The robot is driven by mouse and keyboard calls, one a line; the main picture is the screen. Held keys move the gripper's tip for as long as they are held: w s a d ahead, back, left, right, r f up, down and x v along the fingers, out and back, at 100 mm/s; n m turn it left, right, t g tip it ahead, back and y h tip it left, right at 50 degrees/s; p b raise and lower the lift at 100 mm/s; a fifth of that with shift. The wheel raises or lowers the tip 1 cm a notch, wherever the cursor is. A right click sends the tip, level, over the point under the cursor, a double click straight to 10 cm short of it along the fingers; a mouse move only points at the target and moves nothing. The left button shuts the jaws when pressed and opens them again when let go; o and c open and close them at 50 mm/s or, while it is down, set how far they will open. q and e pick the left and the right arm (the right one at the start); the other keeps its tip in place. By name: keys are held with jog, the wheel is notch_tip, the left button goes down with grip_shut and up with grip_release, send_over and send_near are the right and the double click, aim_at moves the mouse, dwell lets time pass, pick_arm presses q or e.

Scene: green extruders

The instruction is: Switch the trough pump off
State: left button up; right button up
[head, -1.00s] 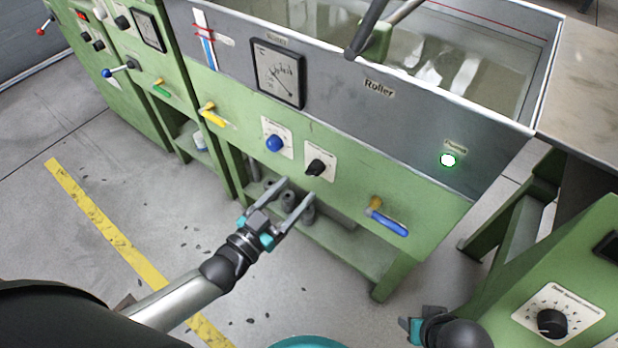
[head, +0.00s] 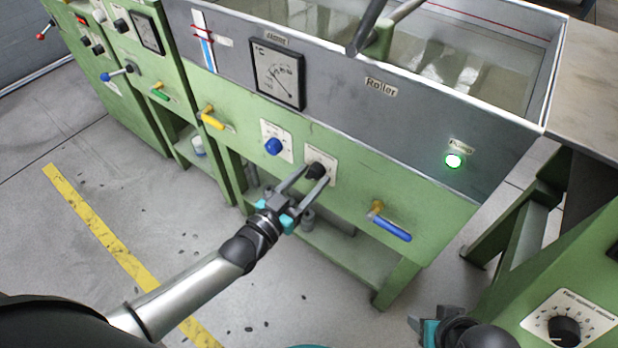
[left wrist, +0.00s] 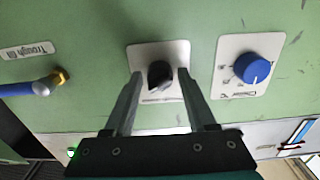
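A black rotary knob (head: 316,170) on a white plate sits on the green front panel of the trough; it also shows in the left wrist view (left wrist: 159,74). The lamp labelled Pump (head: 453,161) glows green on the grey trough wall. My left gripper (head: 314,176) is open at the black knob, with one finger on each side in the left wrist view (left wrist: 160,76). Gaps show between knob and fingers there. My right gripper (head: 430,327) shows in part at the bottom of the head view; its finger opening is unclear.
A blue knob (head: 273,146) sits left of the black knob. A blue-handled valve (head: 391,228) sticks out to its right, and a yellow-handled valve (head: 212,120) to its left. A green cabinet (head: 520,300) stands at the lower right.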

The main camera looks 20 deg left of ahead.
pick_arm(q)
grip_shut()
jog(key=shift+n, duration=0.3)
jog(key=n+p, duration=0.1)
jog(key=n, duration=0.6)
jog(key=shift+n, duration=0.4)
jog(key=n, duration=0.2)
jog(key=shift+n, duration=0.7)
pick_arm(e)
jog(key=f, duration=0.3)
jog(key=shift+s+g, duration=0.25)
jog(key=shift+g, duration=0.05)
jog(key=shift+w+r, duration=0.1)
